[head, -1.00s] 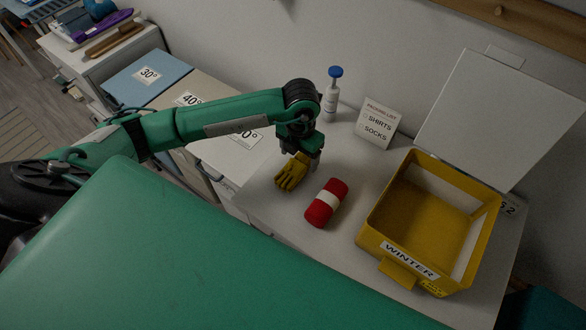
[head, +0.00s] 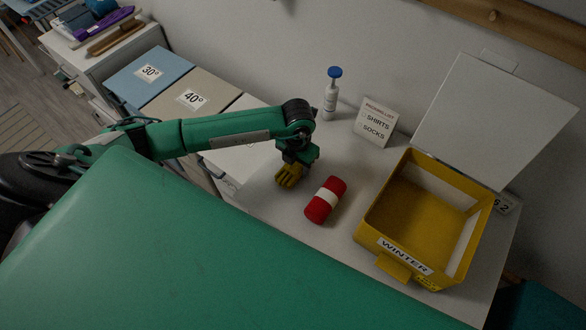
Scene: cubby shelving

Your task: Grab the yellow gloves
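The yellow gloves (head: 288,176) lie on the white table top, left of a red and white roll. My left gripper (head: 299,164) is pointed down right over the gloves and hides their upper part. Its fingers are mostly hidden behind its own body and the gloves, so I cannot tell whether they are open or shut, or whether they hold the gloves. My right gripper is not in view.
The red roll with a white band (head: 325,201) lies close to the gloves. An open yellow WINTER box (head: 402,263) stands at right, its lid raised. A blue-capped bottle (head: 331,97) and a packing list sign (head: 375,122) stand behind.

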